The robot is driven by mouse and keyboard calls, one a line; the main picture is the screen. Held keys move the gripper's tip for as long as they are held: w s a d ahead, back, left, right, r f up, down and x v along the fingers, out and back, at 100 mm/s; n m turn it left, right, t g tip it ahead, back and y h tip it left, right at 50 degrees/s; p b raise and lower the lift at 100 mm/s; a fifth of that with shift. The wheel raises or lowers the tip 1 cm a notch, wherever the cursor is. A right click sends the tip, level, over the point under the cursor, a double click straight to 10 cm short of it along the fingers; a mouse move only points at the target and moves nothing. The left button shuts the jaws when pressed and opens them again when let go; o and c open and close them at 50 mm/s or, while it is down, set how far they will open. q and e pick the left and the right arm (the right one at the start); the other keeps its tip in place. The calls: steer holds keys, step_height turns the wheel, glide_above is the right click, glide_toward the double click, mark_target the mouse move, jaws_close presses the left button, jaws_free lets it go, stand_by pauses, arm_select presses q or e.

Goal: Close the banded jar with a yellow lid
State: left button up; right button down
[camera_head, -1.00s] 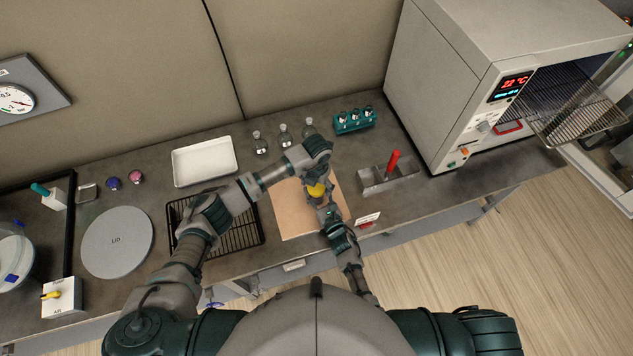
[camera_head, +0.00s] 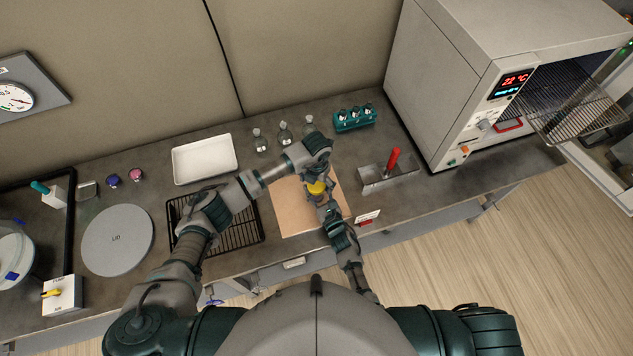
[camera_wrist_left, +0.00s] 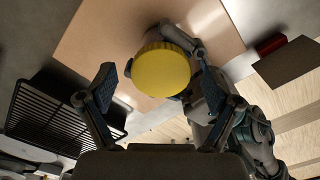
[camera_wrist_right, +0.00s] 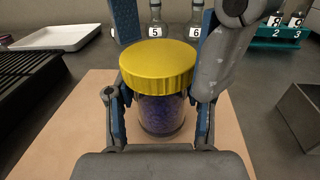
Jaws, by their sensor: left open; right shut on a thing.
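The jar (camera_wrist_right: 161,114) is clear glass with dark purple-blue contents and stands upright on the tan mat (camera_head: 290,215). A yellow lid (camera_wrist_right: 158,66) sits on its mouth; it also shows in the head view (camera_head: 316,188) and the left wrist view (camera_wrist_left: 161,70). No band can be made out on the jar. My right gripper (camera_wrist_right: 160,108) is shut on the jar body below the lid. My left gripper (camera_wrist_left: 158,88) is open above the lid, its fingers on either side of it in the left wrist view and apart from it. Its fingers also show in the right wrist view.
A black wire rack (camera_head: 240,226) lies left of the mat, with a white tray (camera_head: 204,160) behind it. Several glass flasks (camera_head: 284,134) and a teal vial rack (camera_head: 354,119) stand at the back. A metal holder with a red handle (camera_head: 394,159) is at right, near the oven (camera_head: 470,70).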

arm_select(q)
step_height(320, 180, up, 12)
stand_by(0.6)
steer(key=shift+f, duration=0.1)
arm_select(e)
steer(key=shift+c, duration=1.7)
jaws_free()
steer(key=v, duration=1.2)
